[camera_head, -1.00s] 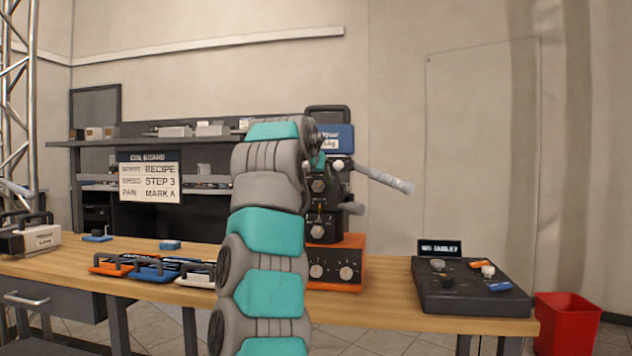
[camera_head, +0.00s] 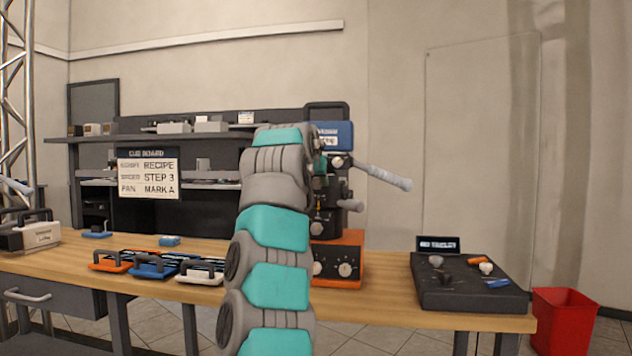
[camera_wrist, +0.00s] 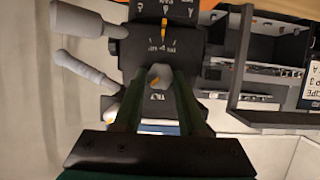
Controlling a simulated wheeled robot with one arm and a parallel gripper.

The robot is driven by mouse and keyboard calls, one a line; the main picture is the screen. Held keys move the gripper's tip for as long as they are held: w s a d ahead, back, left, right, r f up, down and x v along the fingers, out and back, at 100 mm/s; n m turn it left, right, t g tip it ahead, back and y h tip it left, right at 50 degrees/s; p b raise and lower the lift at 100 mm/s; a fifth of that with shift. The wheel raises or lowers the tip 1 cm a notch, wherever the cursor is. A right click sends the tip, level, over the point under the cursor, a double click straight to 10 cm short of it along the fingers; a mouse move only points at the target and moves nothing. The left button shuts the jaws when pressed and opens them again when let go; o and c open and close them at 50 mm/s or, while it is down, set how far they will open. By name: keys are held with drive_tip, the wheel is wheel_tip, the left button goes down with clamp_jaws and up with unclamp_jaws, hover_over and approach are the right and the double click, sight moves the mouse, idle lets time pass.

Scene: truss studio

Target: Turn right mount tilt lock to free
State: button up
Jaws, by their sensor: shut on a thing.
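The right mount is a dark head on an orange base box (camera_head: 347,262), with a light-grey pan bar (camera_head: 385,178) pointing right. In the wrist view, the tilt lock knob (camera_wrist: 160,74) is grey with a yellow mark, beside a TILT label and below a printed scale. My gripper (camera_wrist: 160,88) has its two green fingers on either side of the knob and is shut on it. The fingertips partly cover the knob's sides. In the head view, my arm hides most of the gripper and the knob.
A dark control panel (camera_head: 470,295) with small knobs stands on the right of the wooden bench, by a red bin (camera_head: 563,318). Handled orange, blue and white modules lie left of my arm. A cue board (camera_head: 148,174) hangs behind. Bare wood lies between mount and panel.

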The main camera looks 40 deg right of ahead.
clamp_jaws()
drive_tip(key=shift+g, duration=0.3)
drive_tip(key=n+g+h, duration=0.1)
drive_tip(key=n+h, duration=0.1)
drive_tip(key=n, duration=0.1)
drive_tip(key=shift+w+b, duration=0.1)
drive_tip(key=shift+b, duration=0.2)
drive_tip(key=n, duration=0.1)
drive_tip(key=n+g+h, duration=0.1)
drive_tip(key=shift+w+a+n, duration=0.1)
drive_tip(key=shift+a+n, duration=0.1)
drive_tip(key=shift+n, duration=0.2)
drive_tip(key=n+h+p, duration=0.1)
drive_tip(key=n+h, duration=0.1)
drive_tip(key=n, duration=0.1)
drive_tip(key=shift+f+g, duration=0.2)
drive_tip(key=shift+g, duration=0.2)
drive_tip(key=n, duration=0.1)
drive_tip(key=n+h, duration=0.1)
drive_tip(key=n, duration=0.1)
drive_tip(key=n+h, duration=0.1)
drive_tip(key=shift+w+a+f+p, duration=0.15)
drive_tip(key=shift+w+f+p, duration=0.1)
drive_tip(key=shift+p, duration=0.15)
drive_tip(key=shift+n, duration=0.4)
